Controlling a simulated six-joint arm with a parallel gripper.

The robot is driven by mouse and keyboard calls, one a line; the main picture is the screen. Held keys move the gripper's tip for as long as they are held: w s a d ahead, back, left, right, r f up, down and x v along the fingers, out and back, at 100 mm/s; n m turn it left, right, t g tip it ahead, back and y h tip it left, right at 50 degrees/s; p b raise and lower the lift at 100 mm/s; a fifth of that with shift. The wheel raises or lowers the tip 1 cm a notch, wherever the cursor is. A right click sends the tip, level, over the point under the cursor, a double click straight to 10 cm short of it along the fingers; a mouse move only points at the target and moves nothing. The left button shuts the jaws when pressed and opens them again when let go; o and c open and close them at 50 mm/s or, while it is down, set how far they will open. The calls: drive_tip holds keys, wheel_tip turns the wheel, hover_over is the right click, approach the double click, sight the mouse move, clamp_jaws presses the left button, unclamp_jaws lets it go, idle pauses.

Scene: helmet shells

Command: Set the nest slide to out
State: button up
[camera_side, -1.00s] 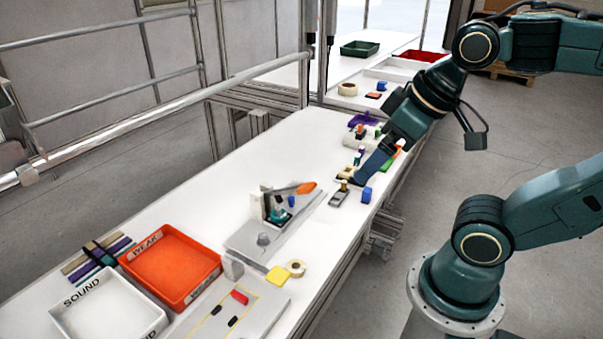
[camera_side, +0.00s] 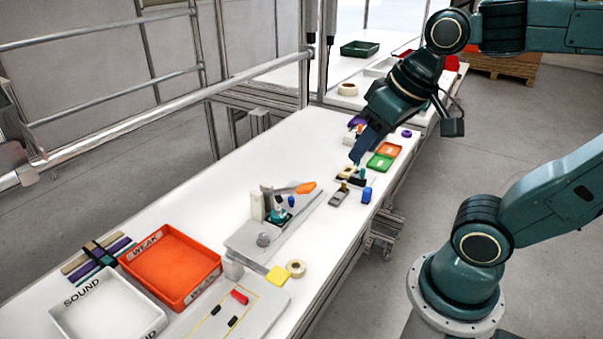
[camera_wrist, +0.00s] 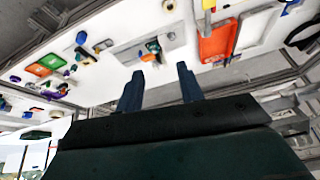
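The fixture is a grey plate (camera_side: 250,240) on the white bench, carrying a clamp with an orange handle (camera_side: 306,187), a pale upright block (camera_side: 257,206) and a grey knob (camera_side: 263,240). I cannot make out which part is the nest slide or how it is set. The fixture also shows in the wrist view, with its plate (camera_wrist: 172,40) beyond my fingers. My gripper (camera_side: 357,157) is above the bench, right of and behind the fixture, apart from it. In the wrist view my gripper (camera_wrist: 160,70) has two spread fingers with nothing visible between them.
A small block with a dark base (camera_side: 351,176), a grey piece (camera_side: 338,198) and a blue cylinder (camera_side: 367,194) stand near my gripper. Green (camera_side: 379,162) and orange (camera_side: 389,150) trays lie behind. An orange bin (camera_side: 205,262) and a white bin (camera_side: 105,325) stand at front left.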

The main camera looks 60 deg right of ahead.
drive_tip(key=w+d+m+g, duration=0.2)
drive_tip(key=w+m, duration=0.3)
drive_tip(key=w, duration=0.3)
drive_tip(key=m+g, duration=0.3)
drive_tip(key=m, duration=0.8)
hover_over(291, 198)
wheel_tip(291, 198, down, 15)
drive_tip(key=shift+f, duration=0.1)
drive_tip(key=shift+f, duration=0.1)
drive_tip(key=shift+f, duration=6.8)
clamp_jaws()
